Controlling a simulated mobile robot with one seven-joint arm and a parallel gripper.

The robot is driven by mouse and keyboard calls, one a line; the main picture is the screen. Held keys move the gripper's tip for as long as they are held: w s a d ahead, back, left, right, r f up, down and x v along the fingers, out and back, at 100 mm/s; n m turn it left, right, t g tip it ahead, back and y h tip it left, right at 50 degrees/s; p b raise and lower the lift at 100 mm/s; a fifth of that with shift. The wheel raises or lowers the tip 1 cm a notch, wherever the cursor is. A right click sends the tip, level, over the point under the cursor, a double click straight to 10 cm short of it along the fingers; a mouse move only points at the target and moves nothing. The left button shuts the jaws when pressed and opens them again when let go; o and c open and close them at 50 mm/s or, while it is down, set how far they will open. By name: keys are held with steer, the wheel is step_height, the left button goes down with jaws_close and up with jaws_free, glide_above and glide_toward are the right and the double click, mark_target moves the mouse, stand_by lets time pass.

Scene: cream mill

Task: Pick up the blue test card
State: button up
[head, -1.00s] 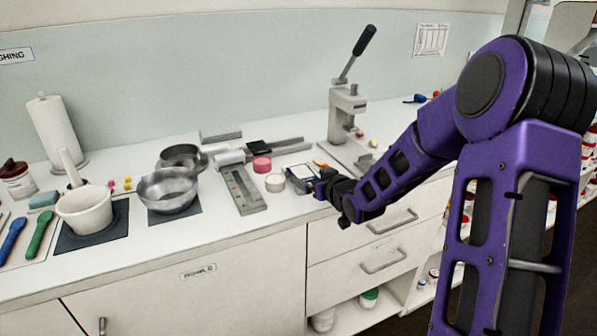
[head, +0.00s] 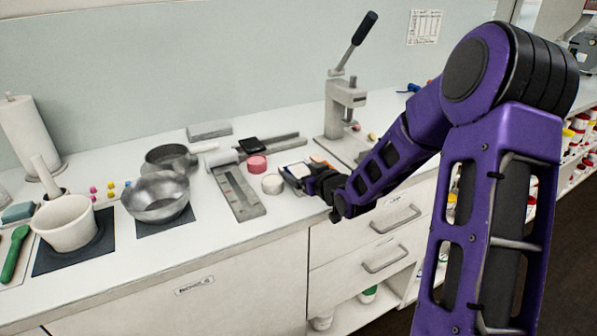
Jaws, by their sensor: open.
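A small pale card-like piece with a blue edge (head: 297,169) lies on the counter near its front edge, just right of a small white round pot. It may be the blue test card; it is small and partly covered by my gripper. My gripper (head: 292,179) reaches in from the right, low over the counter at this piece. Its jaws are open. The fingertips are dark and small here, so I cannot tell whether they touch the card or stand around it.
A white pot (head: 273,184) and a pink pot (head: 257,164) stand close to the left. Left of them are a grey grooved block (head: 238,192) and a metal bowl (head: 157,194). A lever press (head: 345,110) stands behind my gripper. Drawers (head: 385,240) are below the counter.

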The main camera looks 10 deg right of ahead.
steer(key=shift+c, duration=0.3)
steer(key=c, duration=1.1)
steer(key=r+p, duration=0.2)
steer(key=r, duration=0.7)
steer(key=shift+s+r+p, duration=0.2)
steer(key=shift+p, duration=0.2)
steer(key=s+f+p, duration=0.1)
steer(key=s+p, duration=0.2)
steer(key=s, duration=0.7)
steer(key=r+b, duration=0.1)
steer(key=b, duration=0.2)
glide_above(301, 172)
steer(key=shift+s, duration=0.35)
steer(key=shift+w+r, duration=0.3)
steer(key=shift+w, duration=0.1)
